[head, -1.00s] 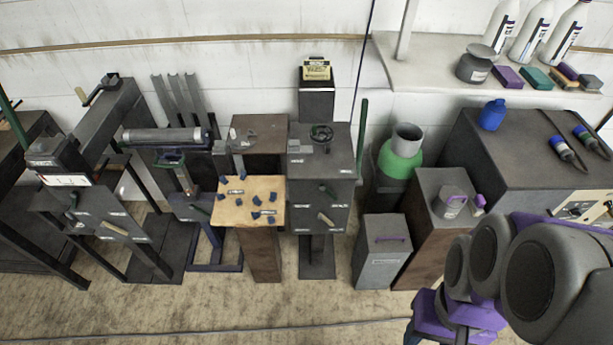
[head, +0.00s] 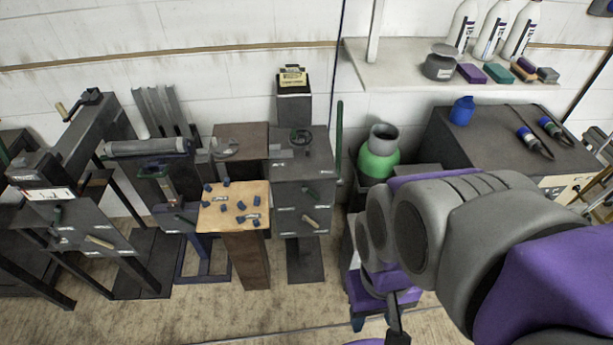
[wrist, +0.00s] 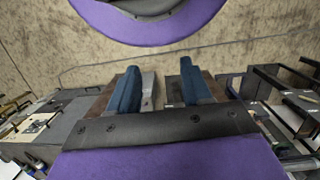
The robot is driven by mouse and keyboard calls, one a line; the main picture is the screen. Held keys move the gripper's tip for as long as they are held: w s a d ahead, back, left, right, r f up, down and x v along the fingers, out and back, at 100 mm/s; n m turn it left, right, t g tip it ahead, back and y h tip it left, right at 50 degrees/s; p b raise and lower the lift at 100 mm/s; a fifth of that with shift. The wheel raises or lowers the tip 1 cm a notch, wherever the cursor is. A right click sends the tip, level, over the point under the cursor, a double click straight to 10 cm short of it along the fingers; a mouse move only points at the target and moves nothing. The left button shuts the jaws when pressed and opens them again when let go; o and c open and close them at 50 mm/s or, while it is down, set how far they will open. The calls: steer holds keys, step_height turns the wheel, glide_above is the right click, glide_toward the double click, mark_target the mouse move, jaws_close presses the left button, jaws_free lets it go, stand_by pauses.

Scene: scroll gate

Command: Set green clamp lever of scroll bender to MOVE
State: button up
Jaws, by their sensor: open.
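A grey cabinet-like machine (head: 302,210) with a round dark wheel-shaped part on top stands mid-view; it may be the scroll bender. Its front has a small dark green lever (head: 313,192), a wooden-handled lever (head: 310,221) and small labels too blurred to read. A similar machine (head: 85,228) at the left also carries a green lever (head: 57,214) and a wooden one, so I cannot tell for sure which is meant.
A wooden-topped stand (head: 234,205) with several blue pieces is left of the mid machine. A tall green bar (head: 339,140) rises at its right. A green-and-grey cylinder (head: 379,155) and a dark bench (head: 500,150) stand further right. Floor in front is clear.

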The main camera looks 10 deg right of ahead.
steer(key=shift+c, duration=0.5)
steer(key=w+a+f+n+t+y, duration=0.1)
steer(key=w+a+f+t, duration=0.45)
steer(key=w, duration=0.85)
steer(key=w+a+f+y+p, duration=0.1)
steer(key=w+a+f, duration=0.2)
steer(key=w+f, duration=0.75)
steer(key=w+a+f+n+t, duration=0.1)
steer(key=w+a+f+t, duration=0.3)
steer(key=w, duration=1.3)
steer(key=w+d+f+t+h+p, duration=0.1)
steer(key=w+f+t, duration=0.15)
steer(key=f, duration=0.55)
steer(key=w+d+f+t+h, duration=0.15)
steer(key=w+f, duration=0.25)
steer(key=f, duration=0.5)
steer(key=s+d+f+n+t, duration=0.4)
steer(key=s+d+f+t, duration=0.2)
steer(key=s+d+f, duration=0.3)
steer(key=b, duration=0.7)
glide_toward(314, 198)
steer(key=shift+h, duration=0.35)
steer(key=w+b, duration=0.5)
steer(key=w, duration=0.3)
steer(key=shift+w+d, duration=0.15)
steer(key=shift+w, duration=0.1)
